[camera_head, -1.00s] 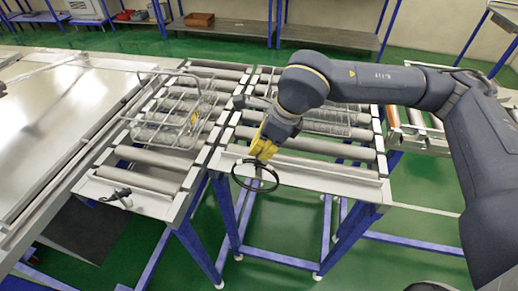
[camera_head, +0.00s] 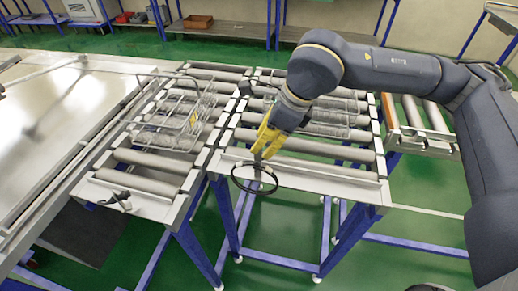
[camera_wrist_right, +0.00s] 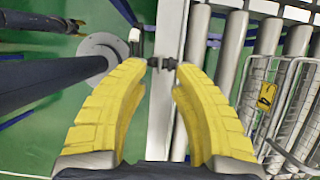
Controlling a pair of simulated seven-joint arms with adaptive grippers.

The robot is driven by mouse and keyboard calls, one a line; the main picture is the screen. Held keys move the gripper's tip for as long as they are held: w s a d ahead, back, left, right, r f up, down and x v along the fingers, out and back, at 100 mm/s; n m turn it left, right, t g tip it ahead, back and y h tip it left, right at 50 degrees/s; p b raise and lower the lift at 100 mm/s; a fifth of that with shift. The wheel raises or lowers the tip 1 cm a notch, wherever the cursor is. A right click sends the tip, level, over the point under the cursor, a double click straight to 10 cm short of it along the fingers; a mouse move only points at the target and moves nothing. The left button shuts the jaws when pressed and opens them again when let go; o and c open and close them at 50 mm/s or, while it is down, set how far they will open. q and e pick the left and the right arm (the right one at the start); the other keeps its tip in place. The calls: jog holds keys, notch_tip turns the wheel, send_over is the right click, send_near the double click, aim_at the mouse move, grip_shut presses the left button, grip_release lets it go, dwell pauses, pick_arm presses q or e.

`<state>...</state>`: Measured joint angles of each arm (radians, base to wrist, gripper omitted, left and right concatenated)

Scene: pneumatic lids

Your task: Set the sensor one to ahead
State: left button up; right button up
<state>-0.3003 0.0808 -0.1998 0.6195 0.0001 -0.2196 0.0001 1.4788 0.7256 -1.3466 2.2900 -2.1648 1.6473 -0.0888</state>
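My right gripper (camera_head: 262,150) has yellow fingers and hangs over the front of the middle roller conveyor, just above and behind the black handwheel (camera_head: 254,178). In the right wrist view the two fingers (camera_wrist_right: 158,72) stand apart with nothing held between them. A small black fitting (camera_wrist_right: 162,63) on a grey metal edge shows between the fingertips, apparently beyond them. I cannot tell which part is sensor one. A small black lever (camera_head: 116,200) sits at the front of the left conveyor.
Wire baskets rest on the left conveyor (camera_head: 175,120) and the middle conveyor (camera_head: 335,118). A flat metal table (camera_head: 60,110) stands at the left. Another roller section (camera_head: 425,115) is at the right. Blue legs and open green floor lie in front.

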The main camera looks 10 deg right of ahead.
jog(key=v, duration=0.7)
jog(key=shift+r, duration=0.3)
